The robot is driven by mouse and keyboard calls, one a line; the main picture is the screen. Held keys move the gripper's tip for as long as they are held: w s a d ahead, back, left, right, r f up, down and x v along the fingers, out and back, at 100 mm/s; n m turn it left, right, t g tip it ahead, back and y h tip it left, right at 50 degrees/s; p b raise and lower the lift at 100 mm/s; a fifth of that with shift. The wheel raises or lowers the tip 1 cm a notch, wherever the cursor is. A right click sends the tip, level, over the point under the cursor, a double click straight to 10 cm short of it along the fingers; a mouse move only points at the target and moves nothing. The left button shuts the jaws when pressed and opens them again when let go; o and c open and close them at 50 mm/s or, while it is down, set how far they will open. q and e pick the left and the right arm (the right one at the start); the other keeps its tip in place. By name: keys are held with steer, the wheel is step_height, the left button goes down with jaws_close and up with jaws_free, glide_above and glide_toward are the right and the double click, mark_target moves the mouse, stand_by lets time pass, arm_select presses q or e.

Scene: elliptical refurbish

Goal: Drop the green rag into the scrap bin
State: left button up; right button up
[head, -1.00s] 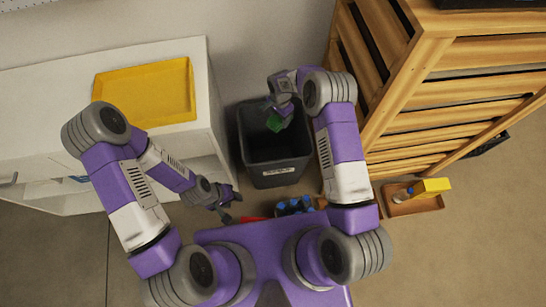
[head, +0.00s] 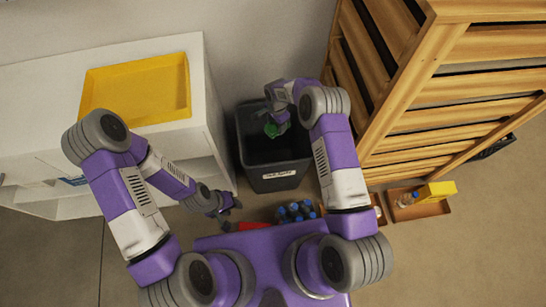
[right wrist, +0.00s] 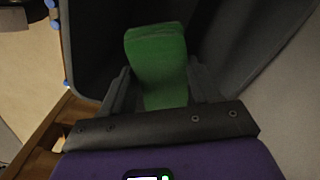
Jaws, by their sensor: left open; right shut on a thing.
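The green rag (head: 271,130) is held in my right gripper (head: 279,119), over the mouth of the dark scrap bin (head: 279,181). In the right wrist view the rag (right wrist: 158,62) stands between the two fingers of my right gripper (right wrist: 164,88), which are shut on it. The bin's dark inner wall (right wrist: 230,35) surrounds the rag there. The bin has a white label on its front. My left gripper (head: 229,208) is open and empty, low to the left of the bin, beside the white cabinet.
A yellow tray (head: 140,88) lies on the white cabinet (head: 204,75) at left. A slatted wooden rack (head: 440,90) stands right of the bin. Blue-capped bottles (head: 295,211) and a red item (head: 254,226) are near my base. A brown tray (head: 418,208) is on the floor at right.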

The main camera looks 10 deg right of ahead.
steer(key=o, duration=1.1)
steer(key=shift+r, duration=0.15)
step_height(320, 180, up, 8)
steer(key=p, duration=0.2)
steer(key=shift+f+p, duration=0.25)
steer(key=shift+p, duration=0.15)
